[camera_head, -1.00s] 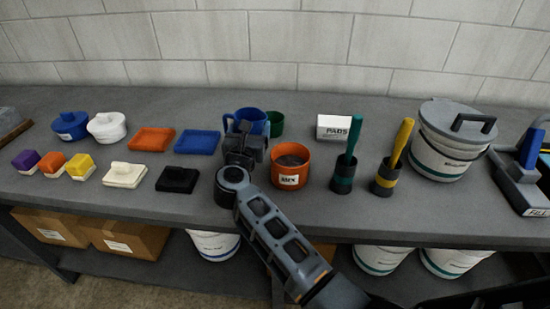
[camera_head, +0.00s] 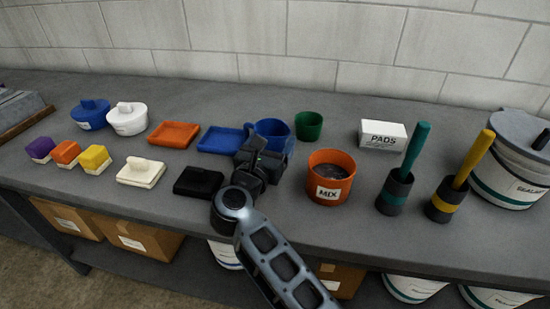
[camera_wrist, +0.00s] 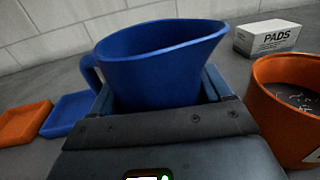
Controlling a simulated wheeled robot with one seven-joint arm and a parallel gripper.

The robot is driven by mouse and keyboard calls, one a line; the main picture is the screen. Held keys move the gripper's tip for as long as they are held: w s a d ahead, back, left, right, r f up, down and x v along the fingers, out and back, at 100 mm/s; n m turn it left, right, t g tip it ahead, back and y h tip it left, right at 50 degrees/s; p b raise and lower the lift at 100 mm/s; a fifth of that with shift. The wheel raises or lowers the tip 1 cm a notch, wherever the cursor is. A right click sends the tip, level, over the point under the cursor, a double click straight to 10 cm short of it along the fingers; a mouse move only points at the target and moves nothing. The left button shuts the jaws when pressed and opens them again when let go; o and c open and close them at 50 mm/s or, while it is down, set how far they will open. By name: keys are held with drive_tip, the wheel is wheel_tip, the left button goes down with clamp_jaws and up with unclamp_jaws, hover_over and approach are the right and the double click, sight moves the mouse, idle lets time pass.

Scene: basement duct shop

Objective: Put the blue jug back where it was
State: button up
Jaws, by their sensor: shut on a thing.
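The blue jug (camera_head: 272,131) is behind my gripper (camera_head: 262,150) in the head view, its lower part hidden by the gripper. In the wrist view the jug (camera_wrist: 160,68) is upright or nearly so between my two fingers (camera_wrist: 160,98), with its handle on the left and its spout toward the right. My gripper is shut on it. I cannot tell whether the jug's base touches the bench. The blue tray (camera_head: 222,140) lies just left of the jug. The orange MIX tub (camera_head: 328,190), holding grey contents, stands to the right and nearer the front edge.
A green cup (camera_head: 308,126) stands right of the jug, with the white PADS box (camera_head: 383,135) beyond it. Teal and yellow handled tools stand in dark cups (camera_head: 394,194) on the right.

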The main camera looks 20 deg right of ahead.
drive_tip(key=shift+f, duration=2.15)
drive_tip(key=shift+f, duration=0.2)
drive_tip(key=o, duration=1.1)
drive_tip(key=shift+c, duration=0.2)
drive_tip(key=shift+r, duration=0.1)
drive_tip(key=shift+r, duration=0.25)
drive_tip(key=b+v, duration=0.1)
drive_tip(key=v, duration=1.1)
drive_tip(key=shift+a+f+b, duration=0.1)
drive_tip(key=shift+b, duration=0.3)
